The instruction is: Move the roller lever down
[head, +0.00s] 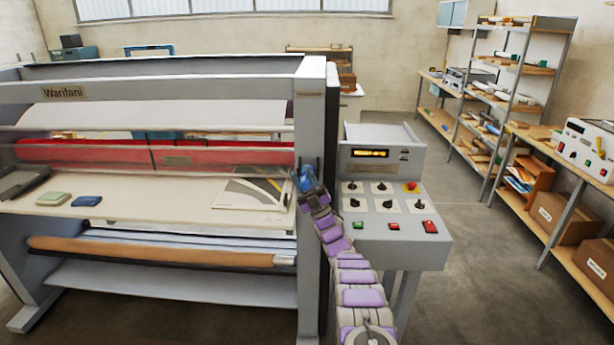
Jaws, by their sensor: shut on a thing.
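The roll laminator (312,110) fills the left half of the head view, with its red roller (90,155) across the front. My purple and grey arm reaches up from the bottom to the laminator's right end post. My gripper (306,178), blue at its tip, is at the inner front side of that post, at about worktable height. It is shut on the roller lever, which is mostly hidden by the gripper and small in this view. The lever's exact angle cannot be told.
A control panel (385,217) with knobs and red and green buttons stands just right of my arm. A white sheet or board (245,195) and small pads (87,201) lie on the laminator's table. Shelves and benches line the right wall. Grey floor (480,270) is clear between.

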